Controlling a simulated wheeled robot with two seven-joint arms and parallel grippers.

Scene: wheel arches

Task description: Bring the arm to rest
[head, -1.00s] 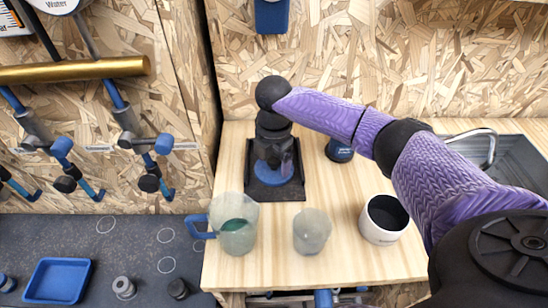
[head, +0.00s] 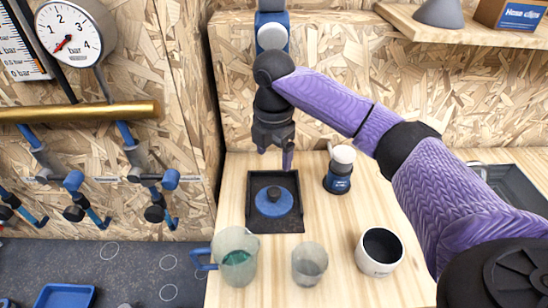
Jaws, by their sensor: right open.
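My right arm comes in from the right in a purple sleeve and reaches across the wooden counter. My right gripper (head: 274,158) points down, open and empty, above the black square tray (head: 254,222). A round blue piece with a dark knob (head: 274,202) lies in that tray, apart from the fingers. My left gripper is not in view.
On the counter (head: 330,225) stand a jug with green liquid (head: 236,258), a clear cup (head: 309,265), a white pot (head: 379,252) and a blue jar with a white top (head: 339,170). A brass pipe (head: 80,112) and gauge (head: 68,38) are left. A shelf (head: 465,32) is upper right.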

